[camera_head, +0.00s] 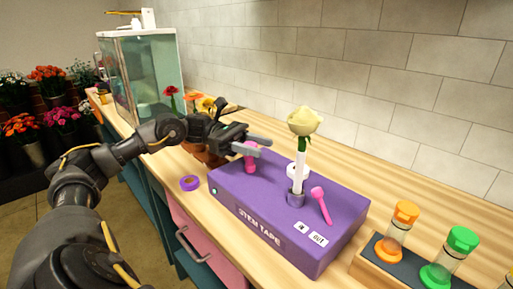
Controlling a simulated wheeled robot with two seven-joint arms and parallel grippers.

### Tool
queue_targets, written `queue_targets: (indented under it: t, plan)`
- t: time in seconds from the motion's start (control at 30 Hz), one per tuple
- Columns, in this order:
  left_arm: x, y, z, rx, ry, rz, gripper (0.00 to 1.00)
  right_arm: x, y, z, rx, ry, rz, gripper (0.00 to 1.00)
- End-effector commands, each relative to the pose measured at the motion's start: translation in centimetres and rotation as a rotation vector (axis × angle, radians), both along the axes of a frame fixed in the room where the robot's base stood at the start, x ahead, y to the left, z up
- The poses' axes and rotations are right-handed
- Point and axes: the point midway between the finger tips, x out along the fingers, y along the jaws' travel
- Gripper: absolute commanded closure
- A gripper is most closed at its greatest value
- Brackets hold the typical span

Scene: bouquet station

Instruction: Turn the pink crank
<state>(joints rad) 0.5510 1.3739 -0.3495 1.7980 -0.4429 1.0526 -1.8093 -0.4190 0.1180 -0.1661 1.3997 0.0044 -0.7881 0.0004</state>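The purple stem tape box (265,225) sits on the wooden counter. A pink handle (250,166) stands up from the left part of its top; its upper end is partly hidden by my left gripper. A second pink lever (321,205) with a round knob leans on the right part of the top. I cannot tell which of the two is the crank. My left gripper (265,148) is at the left pink handle, with its fingers apart on either side of the handle's upper end. Whether they touch it I cannot tell. My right gripper is not in view.
A white-stemmed pale flower (303,123) stands upright in a purple holder (296,197) on the box, near a white ring. A purple tape roll (189,183) lies left of the box. Orange- and green-capped tubes (463,240) stand at right. A glass tank (150,75) is at back left.

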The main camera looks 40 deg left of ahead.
Motion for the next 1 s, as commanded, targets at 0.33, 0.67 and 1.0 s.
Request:
queue_targets:
  t: [0.33, 0.67, 1.0]
  plan:
    - [0.0, -0.1, -0.2, 0.0, 0.005, -0.003, 0.46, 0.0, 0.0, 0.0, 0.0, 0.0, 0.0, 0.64]
    - [-0.6, 3.7, -0.5, 0.003, 0.008, 0.003, 0.46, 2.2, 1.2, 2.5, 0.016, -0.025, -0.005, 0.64]
    - [-1.3, 7.2, -0.3, 0.001, 0.005, -0.001, 0.46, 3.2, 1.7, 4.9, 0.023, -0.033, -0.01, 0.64]
